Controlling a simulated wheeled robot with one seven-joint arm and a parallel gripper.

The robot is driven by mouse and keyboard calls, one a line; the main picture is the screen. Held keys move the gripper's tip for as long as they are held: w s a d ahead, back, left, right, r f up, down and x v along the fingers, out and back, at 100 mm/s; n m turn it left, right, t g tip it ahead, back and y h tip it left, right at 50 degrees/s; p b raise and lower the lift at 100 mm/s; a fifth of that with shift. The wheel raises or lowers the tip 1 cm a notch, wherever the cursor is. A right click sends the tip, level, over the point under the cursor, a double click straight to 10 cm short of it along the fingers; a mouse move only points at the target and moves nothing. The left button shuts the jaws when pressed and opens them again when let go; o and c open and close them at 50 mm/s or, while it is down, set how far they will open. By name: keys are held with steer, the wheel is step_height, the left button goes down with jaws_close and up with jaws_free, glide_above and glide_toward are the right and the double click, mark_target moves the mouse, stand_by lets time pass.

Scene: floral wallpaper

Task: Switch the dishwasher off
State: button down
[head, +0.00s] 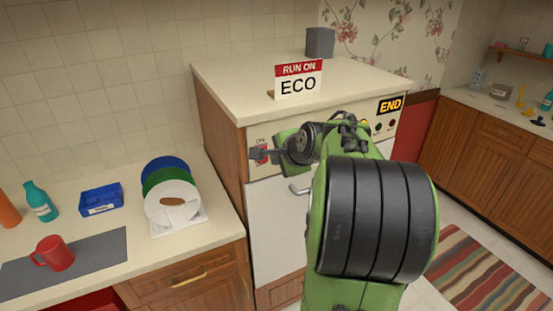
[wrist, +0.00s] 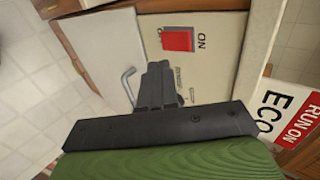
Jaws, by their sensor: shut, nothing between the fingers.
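The dishwasher (head: 292,225) has a white door and a cream control panel. Its red switch (wrist: 178,39) sits on the panel beside the word ON in the wrist view. In the head view the switch (head: 263,145) is partly hidden behind my gripper (head: 256,154). A lit END display (head: 390,105) is at the panel's right end. My gripper (wrist: 158,66) is shut and empty. Its fingertips are close to the switch; I cannot tell whether they touch the panel. A sign (head: 298,78) reading RUN ON ECO stands on top.
The door handle (head: 298,188) sticks out below the panel, near my gripper. A left counter holds a plate rack (head: 180,222), a blue box (head: 101,200), a red mug (head: 54,253) and a teal bottle (head: 40,201). A grey block (head: 320,42) stands on the dishwasher's top.

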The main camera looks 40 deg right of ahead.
steer(key=r+p+v, duration=0.1)
steer(key=v, duration=0.6)
steer(key=shift+w, duration=0.2)
step_height(320, 180, down, 8)
steer(key=s+a+t+h+b, duration=0.1)
steer(key=s+t+b, duration=0.2)
steer(key=b, duration=1.2)
steer(key=t, duration=0.2)
steer(key=shift+t+h+b, duration=0.3)
steer(key=shift+t+b, duration=0.1)
steer(key=shift+w+a+f, duration=0.1)
steer(key=shift+a+f, duration=0.05)
steer(key=shift+f, duration=0.05)
steer(key=x, duration=1.4)
steer(key=shift+b, duration=0.35)
